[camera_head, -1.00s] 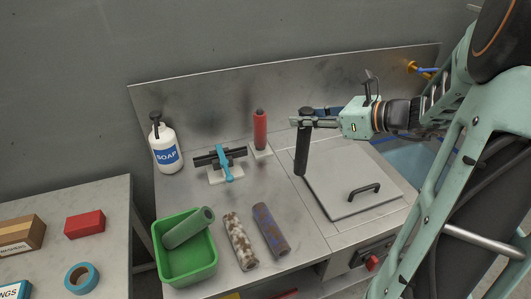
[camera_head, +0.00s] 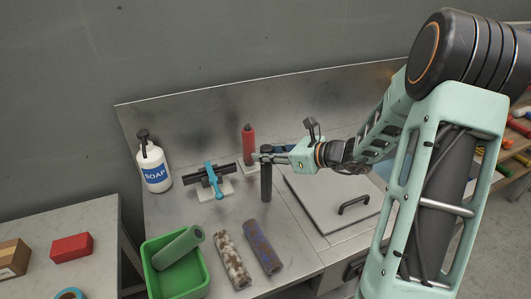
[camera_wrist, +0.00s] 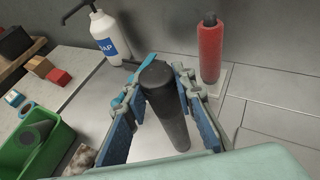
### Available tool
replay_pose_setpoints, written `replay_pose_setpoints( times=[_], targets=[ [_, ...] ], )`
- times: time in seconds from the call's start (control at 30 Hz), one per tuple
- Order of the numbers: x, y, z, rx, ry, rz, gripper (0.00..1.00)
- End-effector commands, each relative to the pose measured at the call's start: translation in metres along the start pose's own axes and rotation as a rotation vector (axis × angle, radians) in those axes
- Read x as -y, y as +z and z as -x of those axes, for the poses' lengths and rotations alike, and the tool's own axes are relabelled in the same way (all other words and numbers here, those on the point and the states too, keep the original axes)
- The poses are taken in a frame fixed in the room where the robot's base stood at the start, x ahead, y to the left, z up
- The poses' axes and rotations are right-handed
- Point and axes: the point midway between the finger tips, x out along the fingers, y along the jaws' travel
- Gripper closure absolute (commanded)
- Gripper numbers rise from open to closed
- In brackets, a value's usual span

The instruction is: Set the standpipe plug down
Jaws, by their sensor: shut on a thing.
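The standpipe plug, a black upright cylinder (camera_head: 266,180), is held in my gripper (camera_head: 264,157) near its top. In the wrist view the plug (camera_wrist: 168,115) stands between the two blue-padded fingers of my gripper (camera_wrist: 160,82). Its lower end is over the steel counter, left of the grey sink cover; I cannot tell whether it touches the counter. A red cylinder (camera_head: 248,143) stands on a pale square base just behind and left of the plug. The red cylinder also shows in the wrist view (camera_wrist: 210,52).
A blue-handled black fitting (camera_head: 214,183) and a soap bottle (camera_head: 153,165) stand to the left. A green bin (camera_head: 203,272) holds a green roll. Two mottled rolls (camera_head: 233,262) lie in front. The grey cover (camera_head: 318,205) with its handle lies right. Bare counter surrounds the plug's foot.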

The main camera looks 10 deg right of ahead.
Motion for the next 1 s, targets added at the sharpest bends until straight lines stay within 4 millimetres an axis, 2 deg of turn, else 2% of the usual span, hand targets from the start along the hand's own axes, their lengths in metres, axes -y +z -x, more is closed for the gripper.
replay_pose_setpoints(
  times=[0.27, 0.3, 0.47, 0.83, 1.0],
  targets=[
    [0.000, -0.003, -0.001, 0.001, 0.000, 0.001, 1.00],
    [0.000, -0.004, -0.002, 0.000, 0.000, 0.000, 0.75],
    [0.000, -0.002, -0.001, 0.000, 0.000, 0.000, 0.58],
    [0.000, 0.003, 0.001, 0.000, 0.000, 0.000, 0.58],
    [0.002, 0.000, 0.030, -0.001, -0.006, 0.000, 0.58]
  ],
)
